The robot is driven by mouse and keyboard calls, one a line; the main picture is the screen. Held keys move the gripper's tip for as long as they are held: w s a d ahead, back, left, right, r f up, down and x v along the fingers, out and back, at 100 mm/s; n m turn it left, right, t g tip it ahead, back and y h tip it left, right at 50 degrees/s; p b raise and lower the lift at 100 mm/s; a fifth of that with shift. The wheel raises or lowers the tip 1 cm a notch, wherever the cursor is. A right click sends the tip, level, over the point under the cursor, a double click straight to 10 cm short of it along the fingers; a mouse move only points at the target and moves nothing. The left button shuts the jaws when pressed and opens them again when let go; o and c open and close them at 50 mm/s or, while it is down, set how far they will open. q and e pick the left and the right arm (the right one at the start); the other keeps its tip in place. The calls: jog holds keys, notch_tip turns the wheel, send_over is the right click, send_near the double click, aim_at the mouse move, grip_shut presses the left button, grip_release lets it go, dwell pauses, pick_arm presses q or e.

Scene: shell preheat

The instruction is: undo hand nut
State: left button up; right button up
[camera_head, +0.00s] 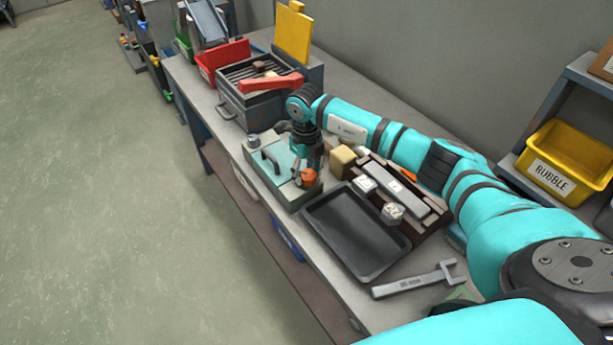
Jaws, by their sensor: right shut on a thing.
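A grey-green box (273,166) with a dark carrying handle (270,160) on its lid sits on the bench, left of the black tray. My right arm reaches in from the right, and my right gripper (308,168) points down over the box's right end. It is shut on an orange hand nut (309,177) at that end. The fingers hide part of the nut and what lies behind it. My left gripper is not in view.
An empty black tray (355,235) lies right of the box, with a wrench (413,280) in front. A yellowish block (342,158) and labelled blocks (392,212) stand behind.

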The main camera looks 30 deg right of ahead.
aim_at(305, 174)
jog(key=n+b, duration=0.2)
jog(key=n, duration=0.1)
jog(key=n+b, duration=0.3)
jog(key=shift+s+a+f, duration=0.1)
jog(key=shift+a+f, duration=0.05)
jog(key=n+b, duration=0.2)
jog(key=n, duration=0.1)
jog(key=shift+s+a+n, duration=0.1)
jog(key=shift+n, duration=0.2)
jog(key=shift+r+n+b, duration=0.2)
jog(key=shift+n+b, duration=0.5)
jog(key=shift+n, duration=0.4)
jog(key=o, duration=1.2)
jog(key=shift+s, duration=0.1)
jog(key=shift+c, duration=0.2)
notch_tip(305, 174, up, 12)
